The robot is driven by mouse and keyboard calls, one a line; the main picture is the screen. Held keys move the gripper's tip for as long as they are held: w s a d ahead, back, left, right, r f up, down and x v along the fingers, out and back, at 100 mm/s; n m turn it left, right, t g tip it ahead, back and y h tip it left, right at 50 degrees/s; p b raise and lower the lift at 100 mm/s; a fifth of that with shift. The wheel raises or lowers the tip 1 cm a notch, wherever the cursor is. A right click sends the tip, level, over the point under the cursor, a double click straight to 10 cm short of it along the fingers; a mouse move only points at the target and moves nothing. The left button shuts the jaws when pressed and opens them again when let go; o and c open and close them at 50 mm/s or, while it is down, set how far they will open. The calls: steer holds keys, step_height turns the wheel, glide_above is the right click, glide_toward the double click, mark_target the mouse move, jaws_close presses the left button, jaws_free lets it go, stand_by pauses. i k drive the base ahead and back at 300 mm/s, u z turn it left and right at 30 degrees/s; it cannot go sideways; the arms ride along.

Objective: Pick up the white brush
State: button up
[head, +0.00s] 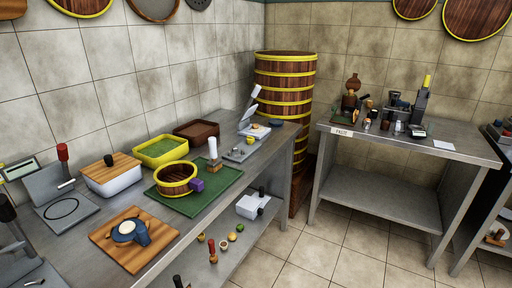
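I cannot single out the white brush for certain. A white upright cylinder (212,148) stands at the back edge of the green mat on the left steel counter, and it may be a handle. A slanted white piece (255,94) rises near the far end of the same counter, next to a small pale board (254,131). Both are too small to show bristles. My gripper does not show in the head view.
The left counter (228,186) also holds a yellow-banded wooden steamer (176,186), a yellow tray (161,143), a brown tray (197,127) and a wooden board (105,246). A tall steamer tower (284,75) fills the corner. A second steel table (470,149) stands right. Floor between is clear.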

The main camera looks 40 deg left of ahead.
mark_target(215, 164)
steer(key=u, duration=0.1)
steer(key=i, duration=1.8)
steer(key=u, duration=1.15)
steer(key=i, duration=1)
steer(key=u, duration=1.35)
steer(key=i, duration=0.55)
steer(key=u, duration=0.35)
